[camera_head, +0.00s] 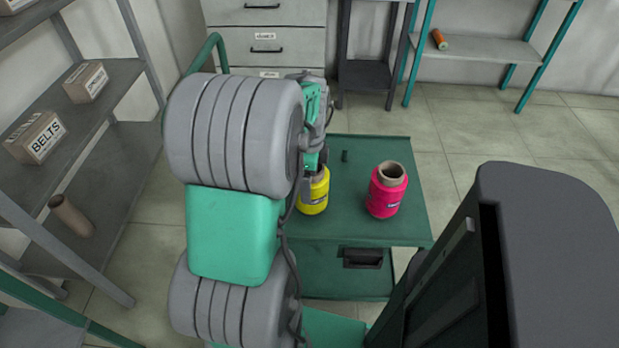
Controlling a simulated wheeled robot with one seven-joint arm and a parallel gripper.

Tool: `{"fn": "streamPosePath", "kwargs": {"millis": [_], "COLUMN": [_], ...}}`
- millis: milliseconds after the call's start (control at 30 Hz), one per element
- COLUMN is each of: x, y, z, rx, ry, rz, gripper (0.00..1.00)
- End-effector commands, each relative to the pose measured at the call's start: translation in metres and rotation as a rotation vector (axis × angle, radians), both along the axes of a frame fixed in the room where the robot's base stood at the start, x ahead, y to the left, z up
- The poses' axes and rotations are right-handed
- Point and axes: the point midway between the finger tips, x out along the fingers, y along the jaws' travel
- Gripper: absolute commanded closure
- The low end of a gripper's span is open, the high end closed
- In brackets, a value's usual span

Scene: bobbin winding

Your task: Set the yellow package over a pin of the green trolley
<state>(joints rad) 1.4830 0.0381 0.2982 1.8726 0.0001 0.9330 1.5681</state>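The yellow package (318,192) is a yellow spool at the left part of the green trolley's top (350,230). It looks upright, with its upper left side hidden by my gripper (314,178). My gripper points down at the package, with a grey finger against or just in front of its side. I cannot tell whether the fingers are closed on it, or whether its base touches the trolley top. A short dark pin (345,156) stands bare on the trolley top, behind and right of the yellow package.
A pink package (385,196) with a brown core stands on the trolley's right side. Shelves with boxes (36,138) and a brown tube (71,215) are at left. Drawers (265,38) and a shelf with an orange spool (439,39) stand behind. Floor right of the trolley is clear.

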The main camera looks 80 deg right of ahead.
Motion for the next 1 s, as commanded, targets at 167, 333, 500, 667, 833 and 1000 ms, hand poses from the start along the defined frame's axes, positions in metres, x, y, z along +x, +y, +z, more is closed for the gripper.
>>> {"fn": "streamPosePath", "kwargs": {"millis": [167,333,500,667,833,1000], "x": [0.000,0.000,0.000,0.000,0.000,0.000], "y": [0.000,0.000,0.000,0.000,-0.001,-0.001], "z": [0.001,0.001,0.001,0.001,0.023,0.059], "rx": [-0.001,-0.001,0.000,0.001,-0.004,-0.003], "ry": [0.000,0.000,0.000,0.000,0.000,0.000], "rz": [0.000,0.000,0.000,0.000,0.000,0.000], "gripper": [0.71,0.09,0.00,0.00,0.00,0.00]}}
